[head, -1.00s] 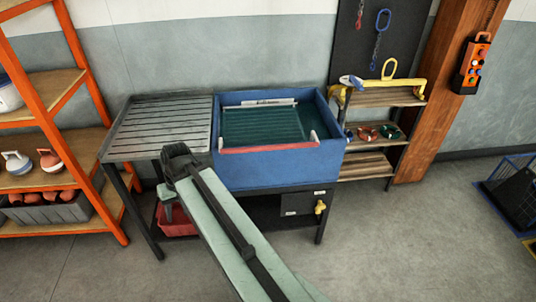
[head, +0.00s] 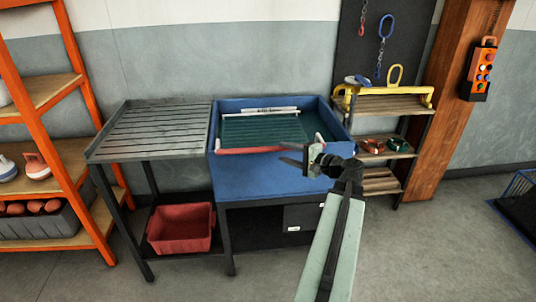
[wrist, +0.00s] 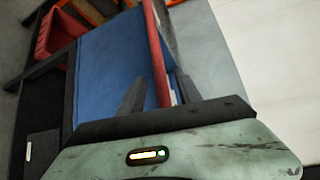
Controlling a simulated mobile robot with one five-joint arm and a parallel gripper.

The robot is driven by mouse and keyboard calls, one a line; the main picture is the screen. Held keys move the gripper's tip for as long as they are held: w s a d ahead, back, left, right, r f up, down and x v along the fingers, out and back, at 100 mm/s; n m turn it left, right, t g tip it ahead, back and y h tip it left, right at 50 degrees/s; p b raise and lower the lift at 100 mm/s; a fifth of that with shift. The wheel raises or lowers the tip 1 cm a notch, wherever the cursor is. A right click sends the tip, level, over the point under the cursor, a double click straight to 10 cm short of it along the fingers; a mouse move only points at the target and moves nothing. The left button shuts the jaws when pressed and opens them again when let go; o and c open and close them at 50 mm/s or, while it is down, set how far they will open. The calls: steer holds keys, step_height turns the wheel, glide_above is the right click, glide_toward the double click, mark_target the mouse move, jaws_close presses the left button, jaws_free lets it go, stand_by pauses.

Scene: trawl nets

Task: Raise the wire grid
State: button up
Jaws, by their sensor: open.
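The wire grid (head: 262,130) is a dark green mesh lying low inside the blue tub (head: 270,180). A red bar (head: 250,150) runs along its near side, with a pale upright piece at the right end. The red bar also shows in the wrist view (wrist: 155,45). My gripper (head: 287,154) is open and empty near the tub's front rim, by the right part of the red bar. In the wrist view my gripper's dark fingers (wrist: 158,92) appear on either side of the bar. I cannot tell how deep the bar lies between them.
A slatted grey table (head: 155,130) adjoins the tub on the left, with a red bin (head: 180,228) below. A wooden-shelved rack (head: 385,105) with yellow lifting gear stands close on the right. Orange shelving (head: 85,90) is at far left. The floor in front is open.

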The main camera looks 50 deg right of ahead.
mark_target(275, 150)
steer(key=w, duration=0.4)
steer(key=w+f, duration=0.1)
steer(key=w, duration=0.1)
steer(key=shift+w+a+b, duration=0.4)
jaws_close()
stand_by(0.9)
